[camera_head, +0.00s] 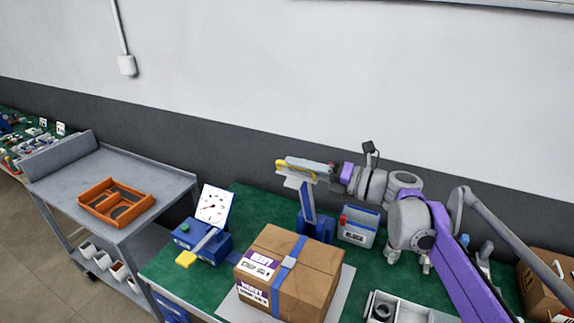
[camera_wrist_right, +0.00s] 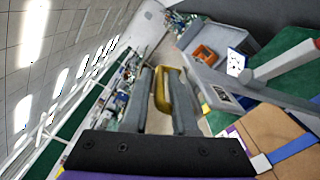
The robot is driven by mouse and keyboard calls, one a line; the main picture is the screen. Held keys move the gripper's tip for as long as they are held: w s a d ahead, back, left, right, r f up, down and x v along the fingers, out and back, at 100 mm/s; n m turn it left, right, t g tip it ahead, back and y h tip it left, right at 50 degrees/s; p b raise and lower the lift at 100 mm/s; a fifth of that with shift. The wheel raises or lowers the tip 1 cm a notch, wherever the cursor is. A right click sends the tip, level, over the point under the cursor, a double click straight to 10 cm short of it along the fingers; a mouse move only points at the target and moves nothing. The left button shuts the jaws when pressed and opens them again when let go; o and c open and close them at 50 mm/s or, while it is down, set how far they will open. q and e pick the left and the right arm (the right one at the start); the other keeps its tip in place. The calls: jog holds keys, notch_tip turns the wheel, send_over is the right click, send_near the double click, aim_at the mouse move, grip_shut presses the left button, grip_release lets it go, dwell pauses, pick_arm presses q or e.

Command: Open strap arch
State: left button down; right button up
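The strap arch is a blue post (camera_head: 308,202) behind the carton, with a pale grey head (camera_head: 292,180) and a yellow handle (camera_head: 281,166) on top. My right gripper (camera_head: 300,165) reaches in from the right at the height of this head. In the right wrist view, its two dark fingers (camera_wrist_right: 161,100) lie on either side of a bar of the yellow handle (camera_wrist_right: 162,90), with no clear gap. The brown carton (camera_head: 285,272) with a blue strap stands below and in front of the arch. The contact is partly hidden by the fingers. My left gripper does not show.
A blue device with a dial (camera_head: 213,207) stands left of the carton. A grey cart (camera_head: 150,172) bears an orange tray (camera_head: 104,202). Another carton (camera_head: 540,290) is far right. Green bench (camera_head: 250,200) shows bare behind the dial.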

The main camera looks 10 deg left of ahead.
jog(key=v, duration=0.7)
jog(key=shift+s+d+b, duration=0.15)
jog(key=shift+b, duration=0.3)
jog(key=s+d+f+n+g+h, duration=0.25)
jog(key=s+f+n+h, duration=0.65)
jog(key=s+f+n, duration=0.9)
jog(key=s+d+f+n+t+h, duration=0.2)
jog(key=s+d+f+n+h, duration=0.6)
jog(key=d+f+n, duration=0.4)
jog(key=s+f+n, duration=0.1)
jog(key=n, duration=0.2)
jog(key=shift+s+f+n, duration=0.15)
jog(key=shift+s+n, duration=0.2)
jog(key=shift+n, duration=0.05)
